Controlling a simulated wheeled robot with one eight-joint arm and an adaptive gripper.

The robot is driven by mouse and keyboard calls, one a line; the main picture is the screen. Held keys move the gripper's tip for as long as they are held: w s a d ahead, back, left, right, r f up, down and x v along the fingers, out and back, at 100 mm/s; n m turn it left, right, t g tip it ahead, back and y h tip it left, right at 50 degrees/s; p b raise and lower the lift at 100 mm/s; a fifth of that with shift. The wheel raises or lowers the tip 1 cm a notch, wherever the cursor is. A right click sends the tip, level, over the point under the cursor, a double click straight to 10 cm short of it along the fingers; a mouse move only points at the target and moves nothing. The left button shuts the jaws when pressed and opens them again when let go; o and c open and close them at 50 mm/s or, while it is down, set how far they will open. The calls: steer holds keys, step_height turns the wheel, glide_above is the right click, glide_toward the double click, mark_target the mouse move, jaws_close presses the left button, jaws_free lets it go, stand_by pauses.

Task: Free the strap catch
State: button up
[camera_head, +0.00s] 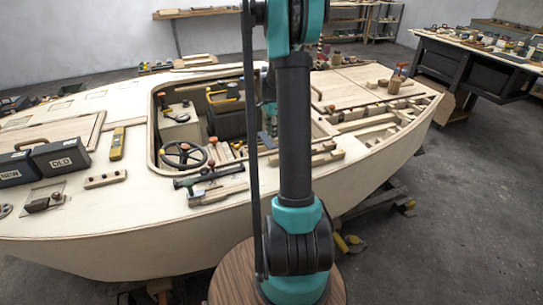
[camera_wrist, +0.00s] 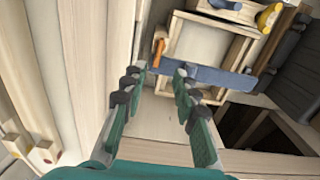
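In the wrist view, a blue-grey strap (camera_wrist: 215,76) runs across a pale wooden frame (camera_wrist: 205,40). An orange lever-like piece (camera_wrist: 158,50), which looks like the strap catch, stands at the strap's left end. My gripper (camera_wrist: 163,72) is open, its two dark-padded fingers apart with nothing held between them. The strap's left part lies just beyond the fingertips, and the orange piece is beyond the left fingertip. I cannot tell whether a finger touches the strap. In the head view my gripper reaches into the cockpit and is partly hidden behind my arm; the catch cannot be made out there.
Wooden planks (camera_wrist: 82,60) rise along the left of the wrist view. A dark ribbed object (camera_wrist: 298,60) is at right. In the head view, the cockpit holds a steering wheel (camera_head: 183,155); OLD (camera_head: 62,156) and NEW (camera_head: 15,172) boxes sit on deck at left.

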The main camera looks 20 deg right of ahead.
step_height(320, 180, down, 12)
steer(key=shift+f, duration=0.15)
steer(key=shift+c, duration=0.2)
jaws_close()
